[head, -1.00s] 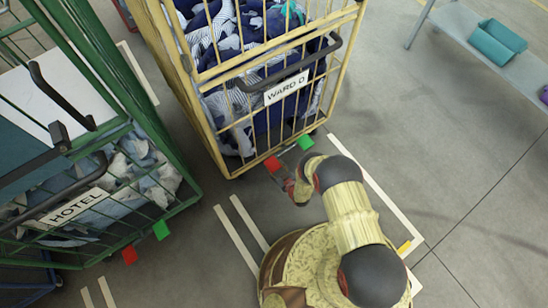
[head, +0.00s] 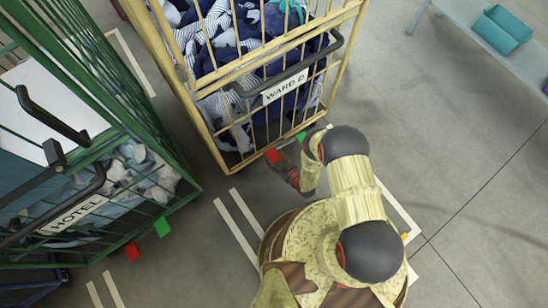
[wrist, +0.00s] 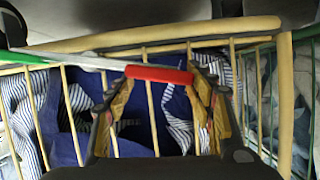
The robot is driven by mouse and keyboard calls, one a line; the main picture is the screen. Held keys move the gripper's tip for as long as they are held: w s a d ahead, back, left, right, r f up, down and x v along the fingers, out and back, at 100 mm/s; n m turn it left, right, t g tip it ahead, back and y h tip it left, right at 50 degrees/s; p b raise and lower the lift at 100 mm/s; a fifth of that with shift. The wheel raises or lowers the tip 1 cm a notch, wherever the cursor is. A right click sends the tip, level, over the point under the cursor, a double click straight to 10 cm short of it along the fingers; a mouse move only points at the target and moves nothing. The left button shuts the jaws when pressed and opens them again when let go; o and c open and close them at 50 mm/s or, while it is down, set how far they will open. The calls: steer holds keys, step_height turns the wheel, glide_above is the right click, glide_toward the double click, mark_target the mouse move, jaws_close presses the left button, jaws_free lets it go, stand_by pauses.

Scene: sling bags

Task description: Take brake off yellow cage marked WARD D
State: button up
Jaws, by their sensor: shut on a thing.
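The yellow cage (head: 262,72) marked WARD D (head: 286,87) stands at the top middle of the head view, full of blue and striped laundry. My gripper (head: 280,166) is at the red pedal. In the wrist view my gripper (wrist: 160,82) is shut on the red pedal (wrist: 158,73), one finger at each end of it. A pale bar runs left from it toward the green pedal (wrist: 6,62).
A grey bench (head: 468,22) with a teal bin (head: 502,29) is at top right. Floor on the right is clear.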

steer(key=shift+w+d+r, duration=0.1)
steer(key=shift+w+r, duration=0.2)
steer(key=shift+w, duration=0.4)
steer(key=o, duration=1.3)
steer(key=shift+c, duration=0.2)
steer(key=o, duration=0.4)
steer(key=shift+s+f, duration=0.15)
steer(key=shift+s, duration=0.1)
steer(key=shift+s, duration=0.15)
steer(key=v, duration=0.7)
steer(key=shift+d, duration=0.15)
steer(key=shift+s, duration=0.15)
